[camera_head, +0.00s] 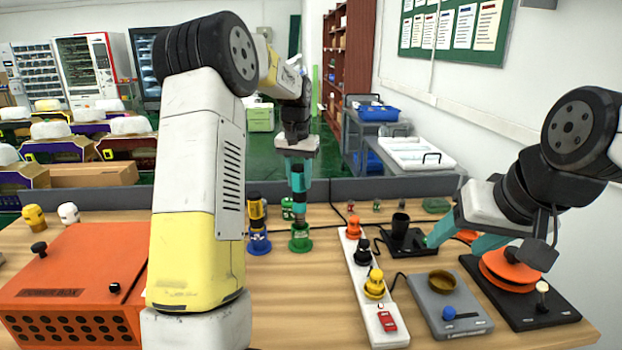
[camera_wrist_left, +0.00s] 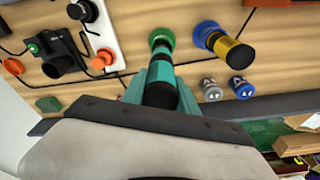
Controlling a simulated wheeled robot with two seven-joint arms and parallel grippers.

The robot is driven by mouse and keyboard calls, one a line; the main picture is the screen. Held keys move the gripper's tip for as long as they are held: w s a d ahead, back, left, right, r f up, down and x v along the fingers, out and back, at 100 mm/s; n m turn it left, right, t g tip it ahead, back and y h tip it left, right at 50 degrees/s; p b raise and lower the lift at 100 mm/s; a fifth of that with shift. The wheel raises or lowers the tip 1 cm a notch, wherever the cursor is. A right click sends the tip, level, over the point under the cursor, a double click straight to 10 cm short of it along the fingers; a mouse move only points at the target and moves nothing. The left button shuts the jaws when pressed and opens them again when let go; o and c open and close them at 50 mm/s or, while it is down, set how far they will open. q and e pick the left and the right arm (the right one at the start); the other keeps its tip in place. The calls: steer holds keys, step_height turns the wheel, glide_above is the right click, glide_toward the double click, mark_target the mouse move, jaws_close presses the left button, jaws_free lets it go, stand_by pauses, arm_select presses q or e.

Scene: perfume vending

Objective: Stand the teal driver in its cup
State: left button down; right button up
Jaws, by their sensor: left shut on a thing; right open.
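My left gripper (camera_head: 296,185) is shut on the teal driver (camera_head: 298,180), which hangs upright with its black-banded handle between the teal fingers. The green cup (camera_head: 300,240) stands on the table directly below the driver. The driver's lower end is at the cup's mouth; I cannot tell how far inside it is. My right gripper (camera_head: 462,236) is open and empty at the right, above the table.
A yellow-and-black driver (camera_head: 256,208) stands in a blue cup (camera_head: 258,243) just left of the green cup. A white power strip (camera_head: 362,285) with plugs, a grey device (camera_head: 447,308) and an orange power box (camera_head: 75,275) stand nearby. A low grey divider runs behind.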

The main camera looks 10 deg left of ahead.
mark_target(300, 201)
arm_select(q)
steer(key=shift+f, duration=0.15)
stand_by(0.4)
steer(key=shift+f, duration=3.7)
steer(key=c, duration=0.9)
jaws_free()
steer(key=shift+o, duration=0.2)
